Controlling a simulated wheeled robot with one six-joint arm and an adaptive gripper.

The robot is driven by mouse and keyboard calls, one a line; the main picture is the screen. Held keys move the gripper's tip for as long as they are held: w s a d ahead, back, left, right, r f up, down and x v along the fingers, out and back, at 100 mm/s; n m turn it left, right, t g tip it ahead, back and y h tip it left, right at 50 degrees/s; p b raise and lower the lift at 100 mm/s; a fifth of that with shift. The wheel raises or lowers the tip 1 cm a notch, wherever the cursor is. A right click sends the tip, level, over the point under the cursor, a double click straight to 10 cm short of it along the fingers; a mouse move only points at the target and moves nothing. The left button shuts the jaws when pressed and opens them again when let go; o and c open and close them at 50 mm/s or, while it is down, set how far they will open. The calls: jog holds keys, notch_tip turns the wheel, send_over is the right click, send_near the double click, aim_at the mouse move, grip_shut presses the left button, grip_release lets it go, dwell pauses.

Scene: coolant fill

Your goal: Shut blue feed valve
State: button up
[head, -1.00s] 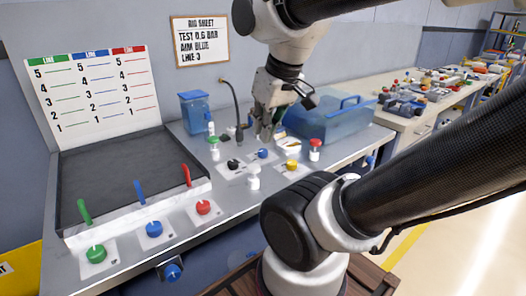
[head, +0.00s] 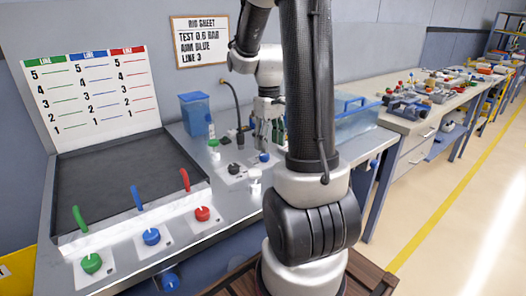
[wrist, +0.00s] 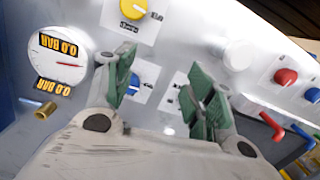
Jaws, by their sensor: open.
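My gripper (head: 267,138) is open, with green finger pads, above the bench's small knobs. In the wrist view its two fingers (wrist: 163,72) are spread, with nothing held. A blue knob (wrist: 135,83) on a white plate shows beyond them, partly hidden by the left finger. In the head view that blue knob (head: 264,157) is just below the gripper. Another blue knob (head: 151,236) is on a white plate at the front, below a blue tube (head: 137,197), between a green knob (head: 91,263) and a red knob (head: 203,213). I cannot tell any knob's setting.
A yellow knob (wrist: 133,8) and a gauge reading 0.0 BAR (wrist: 62,62) show in the wrist view. A black knob (head: 234,169) and a green-topped fitting (head: 214,145) stand left of my gripper. A blue bin (head: 350,118) is behind my arm. The dark tray (head: 115,185) is empty.

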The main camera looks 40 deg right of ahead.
aim_at(264, 154)
jog(key=w+d+n, duration=0.1)
jog(key=w, duration=0.1)
jog(key=w+d+n, duration=0.1)
jog(key=w+n, duration=0.1)
jog(key=w+d+n+t, duration=0.1)
jog(key=w, duration=0.1)
jog(key=shift+w+f, duration=0.1)
jog(key=shift+f+n, duration=0.1)
jog(key=shift+n, duration=0.5)
jog(key=shift+f, duration=0.15)
notch_tip(264, 154, down, 8)
jog(key=shift+r, duration=0.25)
jog(key=shift+c, duration=0.3)
jog(key=c, duration=1)
